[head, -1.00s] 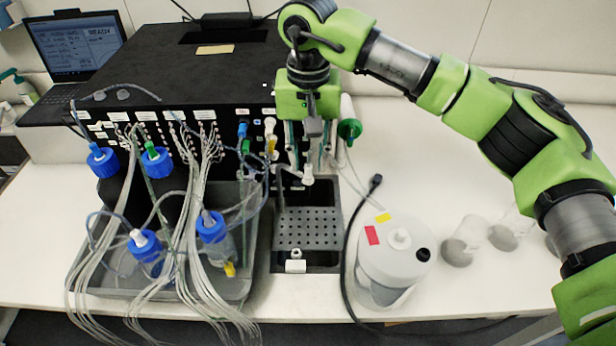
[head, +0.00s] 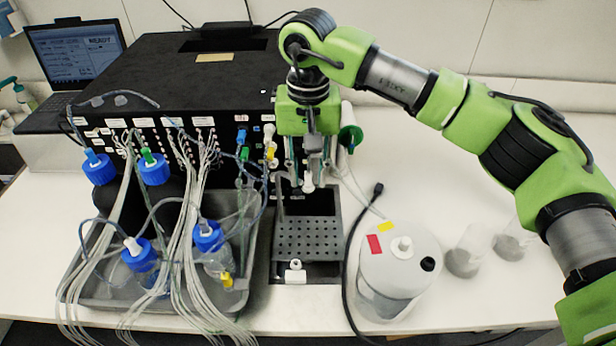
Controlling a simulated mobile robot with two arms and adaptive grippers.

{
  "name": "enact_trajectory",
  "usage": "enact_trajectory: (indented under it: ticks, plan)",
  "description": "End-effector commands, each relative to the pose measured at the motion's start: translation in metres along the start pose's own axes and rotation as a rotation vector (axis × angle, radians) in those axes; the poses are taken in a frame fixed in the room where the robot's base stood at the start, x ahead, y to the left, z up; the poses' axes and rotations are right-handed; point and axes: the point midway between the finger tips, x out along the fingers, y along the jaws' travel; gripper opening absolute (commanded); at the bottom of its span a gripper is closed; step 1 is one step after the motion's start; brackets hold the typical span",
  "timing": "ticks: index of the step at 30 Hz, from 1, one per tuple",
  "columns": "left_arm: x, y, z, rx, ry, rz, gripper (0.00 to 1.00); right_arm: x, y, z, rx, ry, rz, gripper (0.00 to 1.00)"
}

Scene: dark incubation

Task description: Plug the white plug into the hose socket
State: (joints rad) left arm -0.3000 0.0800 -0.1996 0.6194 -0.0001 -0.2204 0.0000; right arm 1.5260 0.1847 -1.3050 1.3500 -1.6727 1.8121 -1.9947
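My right gripper (head: 308,165) comes down from the upper right in the head view, in front of the black machine (head: 200,90). A small white plug (head: 308,183) hangs between its fingertips, and the fingers appear closed on it. The plug is above the recessed bay with the perforated grey plate (head: 308,236). A small white fitting (head: 296,268) stands at the front edge of this bay; I cannot tell whether it is the hose socket. White, yellow and blue connectors sit on the machine's front, left of the gripper. My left gripper is not in view.
A grey tray (head: 165,303) with blue-capped bottles and many thin tubes stands left of the bay. A white canister (head: 398,268) and a black cable (head: 346,270) are to the right, with clear cups beyond. A green round cap (head: 350,137) is close beside the gripper.

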Motion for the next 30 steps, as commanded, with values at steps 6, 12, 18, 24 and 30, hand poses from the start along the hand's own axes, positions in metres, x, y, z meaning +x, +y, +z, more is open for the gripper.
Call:
enact_trajectory:
  ticks: [6, 12, 18, 24, 30]
  plan:
    - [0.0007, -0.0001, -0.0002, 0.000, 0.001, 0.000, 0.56, -0.0001, 0.0001, -0.0001, 0.001, 0.000, 0.000, 0.27]
    - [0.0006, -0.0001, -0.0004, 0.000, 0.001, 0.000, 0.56, -0.0002, 0.0001, -0.0001, 0.001, 0.000, 0.000, 0.27]
    - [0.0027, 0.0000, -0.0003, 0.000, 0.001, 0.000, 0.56, 0.0005, 0.0001, -0.0003, 0.001, 0.001, 0.000, 0.27]
    - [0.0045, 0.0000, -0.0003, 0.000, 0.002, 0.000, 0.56, -0.0002, 0.0001, -0.0002, 0.001, 0.000, 0.000, 0.27]
    - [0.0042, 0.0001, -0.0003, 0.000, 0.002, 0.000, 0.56, -0.0003, 0.0001, -0.0001, 0.001, 0.000, 0.000, 0.12]
